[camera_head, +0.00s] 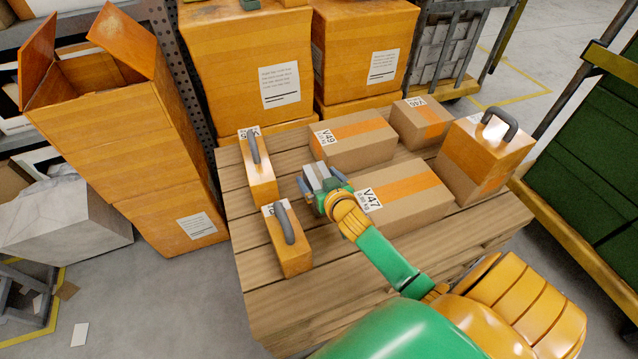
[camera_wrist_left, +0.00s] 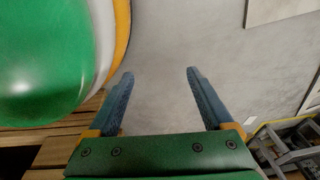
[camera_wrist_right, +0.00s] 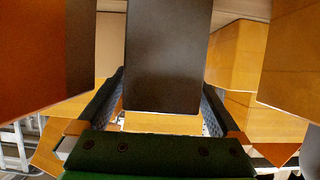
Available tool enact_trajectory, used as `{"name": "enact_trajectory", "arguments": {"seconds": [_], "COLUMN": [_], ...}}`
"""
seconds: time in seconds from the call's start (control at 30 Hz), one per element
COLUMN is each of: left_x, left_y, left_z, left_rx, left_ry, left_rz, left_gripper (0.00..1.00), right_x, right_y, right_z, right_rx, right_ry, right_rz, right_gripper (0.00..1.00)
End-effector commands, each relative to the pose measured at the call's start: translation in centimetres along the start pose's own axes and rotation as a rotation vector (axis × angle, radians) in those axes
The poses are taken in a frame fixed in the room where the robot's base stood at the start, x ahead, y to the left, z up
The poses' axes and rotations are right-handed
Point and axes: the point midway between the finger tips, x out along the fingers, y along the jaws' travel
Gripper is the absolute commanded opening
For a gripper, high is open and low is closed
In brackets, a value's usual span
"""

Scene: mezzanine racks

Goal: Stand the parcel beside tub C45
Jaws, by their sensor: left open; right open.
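No label reading C45 can be made out, and I cannot tell which thing is the parcel. Taped cardboard boxes V49 (camera_head: 352,142) and V47 (camera_head: 402,198) lie on the wooden pallet stack (camera_head: 345,285). Two narrow orange boxes with grey handles, one farther back (camera_head: 261,183) and one nearer (camera_head: 291,257), stand at its left side. My right gripper (camera_head: 315,178) is open between them and V47. In the right wrist view, a dark grey surface (camera_wrist_right: 168,55) fills the space between its fingers. My left gripper (camera_wrist_left: 158,75) is open and empty in the left wrist view.
A wider orange handled box (camera_head: 484,160) and a small taped box (camera_head: 421,121) stand at the pallet's right and back. Large cartons (camera_head: 255,65) rise behind, and an open carton (camera_head: 105,115) stands left. A green-loaded cart (camera_head: 600,150) is at the right.

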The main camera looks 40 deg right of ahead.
Motion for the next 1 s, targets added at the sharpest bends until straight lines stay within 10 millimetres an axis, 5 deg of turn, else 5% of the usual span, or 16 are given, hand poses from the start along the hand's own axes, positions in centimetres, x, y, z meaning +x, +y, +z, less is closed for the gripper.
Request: {"name": "enact_trajectory", "arguments": {"seconds": [0.07, 0.43, 0.77, 0.93, 1.0], "left_x": [-0.1, -0.1, -0.6, -2.6, -4.1], "left_y": [0.0, 0.0, -0.1, 0.5, 1.1], "left_z": [0.0, 0.0, -0.1, 0.9, 0.9], "left_rx": [0.0, 0.0, 0.0, 0.007, 0.011], "left_ry": [0.0, -0.001, 0.002, -0.018, -0.026], "left_rz": [0.0, 0.0, -0.001, 0.012, 0.024], "left_gripper": [0.85, 0.85, 0.85, 0.85, 0.85], "right_x": [0.0, -0.1, -0.3, -1.7, -3.8], "right_y": [0.0, 0.0, 0.0, 0.0, 0.5], "right_z": [0.0, 0.0, -0.8, -3.9, -4.9], "right_rx": [0.0, 0.0, -0.001, 0.0, -0.001], "right_ry": [0.0, -0.001, 0.002, 0.004, 0.001], "right_rz": [0.0, 0.0, -0.001, -0.001, -0.001], "right_gripper": [0.97, 0.0, 0.0, 0.0, 0.0]}}
